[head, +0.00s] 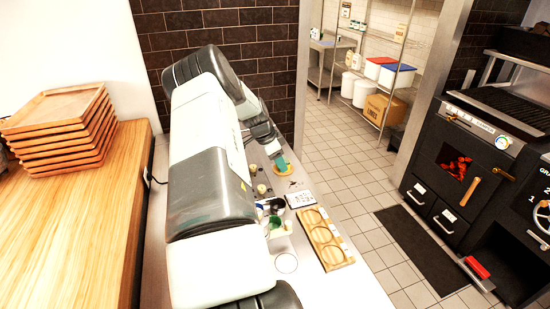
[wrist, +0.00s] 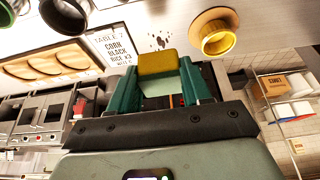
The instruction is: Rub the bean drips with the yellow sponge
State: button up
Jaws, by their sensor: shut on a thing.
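My gripper (wrist: 158,76) has green fingers and is shut on the yellow sponge (wrist: 156,61), which sits between the fingertips in the wrist view. In the head view my gripper (head: 279,158) is at the far part of the steel counter, and the sponge is not clearly seen there. The bean drips (wrist: 160,42) are small dark spots on the counter, just beyond the sponge in the wrist view. They also show in the head view (head: 294,183), nearer than the gripper. I cannot tell whether the sponge touches the counter.
An order card (wrist: 112,45) and a wooden board with round recesses (head: 326,240) lie nearby. Small cups and containers (head: 279,228) crowd the counter beside the board. Stacked wooden trays (head: 62,125) stand at left.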

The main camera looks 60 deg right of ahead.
jog(key=shift+s+d+f, duration=0.1)
jog(key=shift+s+f, duration=0.1)
jog(key=shift+f, duration=3.3)
jog(key=shift+s+d+f, duration=0.3)
jog(key=shift+f, duration=0.25)
jog(key=shift+c, duration=0.4)
jog(key=shift+s+d+f, duration=0.15)
jog(key=shift+s+d, duration=2.75)
jog(key=shift+s, duration=0.05)
jog(key=shift+w+a, duration=3.3)
jog(key=shift+w, duration=0.1)
jog(key=shift+s+d, duration=0.2)
jog(key=shift+d, duration=0.2)
jog(key=shift+s+d, duration=2.95)
jog(key=shift+w+a, duration=0.2)
jog(key=shift+w, duration=0.1)
jog(key=shift+w+a, duration=2.9)
jog(key=shift+a, duration=0.05)
jog(key=shift+r, duration=4.1)
